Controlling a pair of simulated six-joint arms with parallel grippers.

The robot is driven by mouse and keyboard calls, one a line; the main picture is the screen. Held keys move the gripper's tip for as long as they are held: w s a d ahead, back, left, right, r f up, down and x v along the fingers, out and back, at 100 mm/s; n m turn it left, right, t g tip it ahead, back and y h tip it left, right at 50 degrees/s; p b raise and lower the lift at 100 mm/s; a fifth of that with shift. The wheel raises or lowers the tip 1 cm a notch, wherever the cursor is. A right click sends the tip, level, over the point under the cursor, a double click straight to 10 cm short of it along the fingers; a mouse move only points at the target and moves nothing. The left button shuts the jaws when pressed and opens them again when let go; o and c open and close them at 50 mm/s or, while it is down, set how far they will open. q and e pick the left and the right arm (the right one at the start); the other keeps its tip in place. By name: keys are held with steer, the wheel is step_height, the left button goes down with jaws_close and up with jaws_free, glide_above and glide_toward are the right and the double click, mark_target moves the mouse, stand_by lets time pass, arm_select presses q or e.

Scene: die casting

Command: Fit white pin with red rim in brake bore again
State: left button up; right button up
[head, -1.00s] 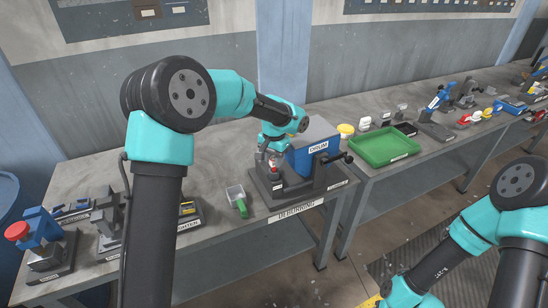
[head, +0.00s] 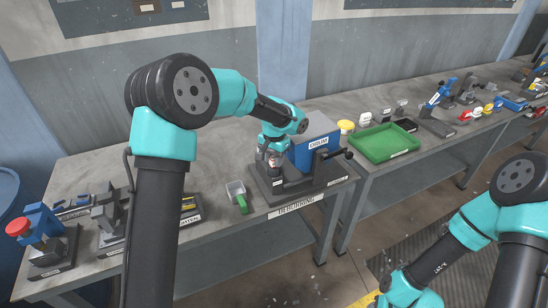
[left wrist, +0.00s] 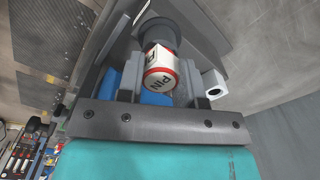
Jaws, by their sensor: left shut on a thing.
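The white pin with red rim (left wrist: 160,66) is between my left gripper's fingers in the left wrist view. Its "PIN" end faces the camera, and its far end meets a dark grey round part (left wrist: 157,33). I cannot tell whether it is inside a bore there. My left gripper (head: 273,161) is shut on the pin, low over the left part of the dark fixture with a blue block (head: 312,150) in the head view. The gripper hides most of the pin there. My right arm is at the lower right of the head view; its fingers are out of frame.
A crank handle (head: 340,154) sticks out on the fixture's right. A small scoop with a green handle (head: 241,204) lies to its left. A green tray (head: 385,158) and a yellow-lidded jar (head: 346,127) stand right.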

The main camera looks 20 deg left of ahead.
arm_select(q)
steer(key=shift+f, duration=0.35)
steer(key=o, duration=1.1)
step_height(320, 180, up, 18)
steer(key=shift+f, duration=0.25)
stand_by(0.7)
